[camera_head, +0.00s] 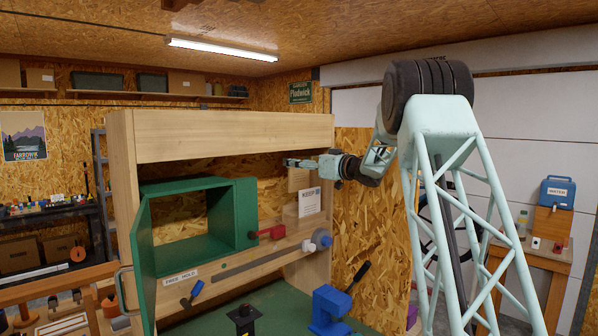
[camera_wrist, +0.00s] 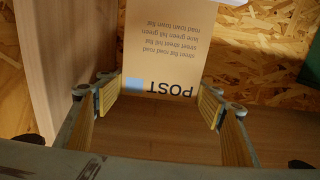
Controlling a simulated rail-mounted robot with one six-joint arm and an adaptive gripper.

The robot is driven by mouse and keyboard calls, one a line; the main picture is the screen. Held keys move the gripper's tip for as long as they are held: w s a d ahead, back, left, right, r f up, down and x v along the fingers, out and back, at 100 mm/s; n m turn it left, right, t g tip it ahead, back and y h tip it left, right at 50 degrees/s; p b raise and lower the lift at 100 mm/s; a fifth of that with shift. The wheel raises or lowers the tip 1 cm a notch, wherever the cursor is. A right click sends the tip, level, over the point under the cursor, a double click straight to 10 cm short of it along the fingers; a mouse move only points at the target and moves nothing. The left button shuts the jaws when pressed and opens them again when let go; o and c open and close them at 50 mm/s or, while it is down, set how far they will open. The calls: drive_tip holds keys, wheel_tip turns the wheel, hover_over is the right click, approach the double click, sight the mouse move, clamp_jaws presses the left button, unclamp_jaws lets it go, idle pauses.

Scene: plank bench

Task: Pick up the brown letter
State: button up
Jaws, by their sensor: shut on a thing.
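The brown letter (camera_wrist: 165,50) fills the upper middle of the wrist view, with dark "POST" print upside down and a blue stamp. My gripper (camera_wrist: 161,98) is shut on it, with one yellow-lined finger at each side edge. In the head view the brown letter (camera_head: 299,180) shows small, just below my gripper (camera_head: 290,162). It is above a wooden holder (camera_head: 291,218) on the bench's back panel. Whether its far end is clear of the holder cannot be told.
A white "KEEP" letter (camera_head: 309,202) stands in the holder, close to the brown one. A green cabinet (camera_head: 245,205) with its door open is to the left.

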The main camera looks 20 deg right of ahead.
drive_tip(key=shift+r, duration=1)
